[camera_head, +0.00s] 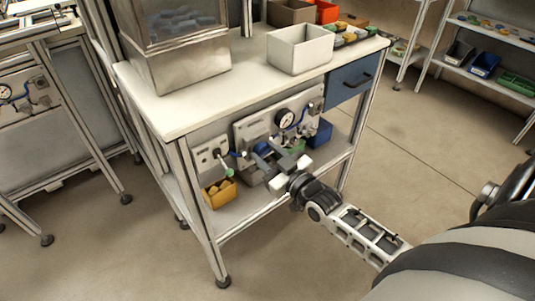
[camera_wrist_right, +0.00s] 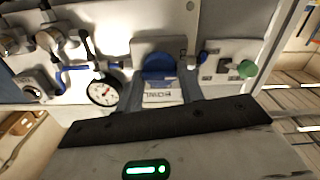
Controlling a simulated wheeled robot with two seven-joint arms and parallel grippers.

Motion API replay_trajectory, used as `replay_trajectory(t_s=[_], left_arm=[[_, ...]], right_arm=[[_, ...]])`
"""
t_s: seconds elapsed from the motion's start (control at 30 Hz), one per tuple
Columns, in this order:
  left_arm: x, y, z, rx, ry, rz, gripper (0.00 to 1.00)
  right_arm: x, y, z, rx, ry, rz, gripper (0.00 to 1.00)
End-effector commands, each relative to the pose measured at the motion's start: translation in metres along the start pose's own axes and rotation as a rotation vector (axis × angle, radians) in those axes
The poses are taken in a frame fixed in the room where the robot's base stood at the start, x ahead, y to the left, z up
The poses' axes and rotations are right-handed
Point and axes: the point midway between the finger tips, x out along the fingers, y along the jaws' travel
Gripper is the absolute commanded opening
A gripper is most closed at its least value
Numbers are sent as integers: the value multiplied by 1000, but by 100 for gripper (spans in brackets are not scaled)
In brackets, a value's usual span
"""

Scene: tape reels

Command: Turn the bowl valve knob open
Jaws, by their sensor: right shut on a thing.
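The bowl valve knob (camera_wrist_right: 158,67) is blue and sits on the panel under the workbench, with a pale lettered block (camera_wrist_right: 161,92) beside it in the right wrist view. The lettering seems to read BOWL. My right gripper (camera_wrist_right: 160,84) has a finger on each side of the knob and is shut on it. In the head view the right gripper (camera_head: 268,160) reaches the panel from the lower right and partly hides the knob (camera_head: 262,147). How far the knob is turned cannot be told. My left gripper is out of view.
A pressure gauge (camera_head: 285,117) and a green-knobbed lever (camera_head: 229,172) flank the knob. A yellow bin (camera_head: 219,193) and a blue bin (camera_head: 320,134) stand on the lower shelf. The white worktop (camera_head: 180,105) lies above. The floor in front is clear.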

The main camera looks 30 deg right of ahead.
Motion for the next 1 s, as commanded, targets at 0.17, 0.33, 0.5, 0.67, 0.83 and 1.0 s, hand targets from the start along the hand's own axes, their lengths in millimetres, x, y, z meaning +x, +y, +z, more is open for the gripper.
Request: replay_trajectory(t_s=[0.17, 0.33, 0.5, 0.67, 0.83, 1.0], left_arm=[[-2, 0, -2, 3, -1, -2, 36], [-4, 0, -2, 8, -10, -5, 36], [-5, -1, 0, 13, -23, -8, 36], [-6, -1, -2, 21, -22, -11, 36], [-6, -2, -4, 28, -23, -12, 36], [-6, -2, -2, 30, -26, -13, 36]], right_arm=[[0, 0, -1, 67, 1, 0, 15], [0, 0, -1, 185, 0, -1, 15], [0, 1, -1, 339, 0, -1, 15], [0, 2, -1, 491, 0, -1, 15], [0, 2, 0, 654, 0, -1, 15], [0, 2, 0, 815, 0, -2, 15]])
